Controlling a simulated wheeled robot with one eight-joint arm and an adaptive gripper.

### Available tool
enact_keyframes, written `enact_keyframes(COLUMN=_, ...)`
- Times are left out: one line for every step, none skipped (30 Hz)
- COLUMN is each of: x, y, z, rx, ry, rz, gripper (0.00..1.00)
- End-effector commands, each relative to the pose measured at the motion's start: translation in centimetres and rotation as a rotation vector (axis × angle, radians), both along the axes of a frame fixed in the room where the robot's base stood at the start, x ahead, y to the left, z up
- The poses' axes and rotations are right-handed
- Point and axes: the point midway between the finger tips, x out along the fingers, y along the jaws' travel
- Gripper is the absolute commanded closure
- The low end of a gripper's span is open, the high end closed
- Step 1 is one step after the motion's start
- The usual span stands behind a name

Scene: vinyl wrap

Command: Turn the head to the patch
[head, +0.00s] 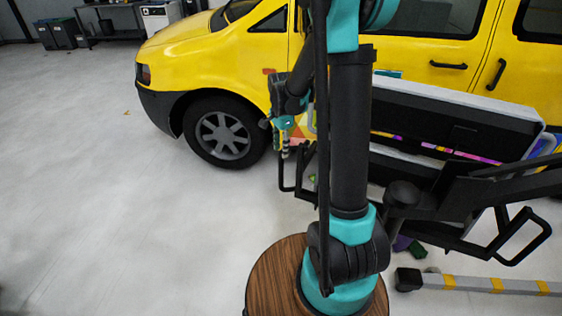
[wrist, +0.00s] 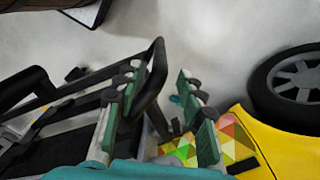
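A patch of coloured triangles (wrist: 236,140) in green, orange, red and cream lies on the yellow van's side in the wrist view. It sits at the lower right, beyond my right finger and partly hidden by it. In the head view the patch is mostly hidden behind my arm. My gripper (wrist: 161,74) is open in the wrist view, with its two green padded fingers apart and nothing visible held between them. In the head view my gripper (head: 284,138) hangs beside the van, behind the front wheel.
The yellow van (head: 205,52) fills the back. A dark cart frame with a black bar handle (wrist: 152,85) stands close to my left finger. A striped bar (head: 490,285) lies at the lower right. The floor at the left (head: 80,180) is clear.

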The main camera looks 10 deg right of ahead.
Motion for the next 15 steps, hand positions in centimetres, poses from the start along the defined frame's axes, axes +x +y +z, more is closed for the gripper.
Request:
enact_keyframes(x=0.0, y=0.0, z=-1.0, rx=0.000, ry=0.000, rz=0.000, gripper=0.61)
enact_keyframes(x=0.0, y=0.0, z=-1.6, rx=0.000, ry=0.000, rz=0.000, gripper=0.61)
enact_keyframes(x=0.1, y=0.0, z=-2.3, rx=0.000, ry=0.000, rz=0.000, gripper=0.61)
enact_keyframes(x=0.1, y=0.0, z=-2.8, rx=0.000, ry=0.000, rz=0.000, gripper=0.61)
enact_keyframes(x=0.0, y=0.0, z=-3.3, rx=0.000, ry=0.000, rz=0.000, gripper=0.61)
enact_keyframes(x=0.0, y=0.0, z=-3.9, rx=0.000, ry=0.000, rz=0.000, gripper=0.61)
enact_keyframes(x=0.0, y=0.0, z=-4.3, rx=0.000, ry=0.000, rz=0.000, gripper=0.61)
enact_keyframes(x=0.0, y=0.0, z=-4.6, rx=0.000, ry=0.000, rz=0.000, gripper=0.61)
enact_keyframes(x=0.1, y=0.0, z=-5.1, rx=0.000, ry=0.000, rz=0.000, gripper=0.61)
enact_keyframes(x=0.0, y=0.0, z=-5.4, rx=0.000, ry=0.000, rz=0.000, gripper=0.61)
enact_keyframes(x=0.0, y=0.0, z=-5.6, rx=0.000, ry=0.000, rz=0.000, gripper=0.61)
enact_keyframes(x=0.0, y=0.0, z=-5.9, rx=0.000, ry=0.000, rz=0.000, gripper=0.61)
enact_keyframes(x=0.0, y=0.0, z=-6.1, rx=0.000, ry=0.000, rz=0.000, gripper=0.61)
enact_keyframes(x=0.0, y=0.0, z=-6.3, rx=0.000, ry=0.000, rz=0.000, gripper=0.61)
enact_keyframes(x=0.0, y=0.0, z=-6.4, rx=0.000, ry=0.000, rz=0.000, gripper=0.61)
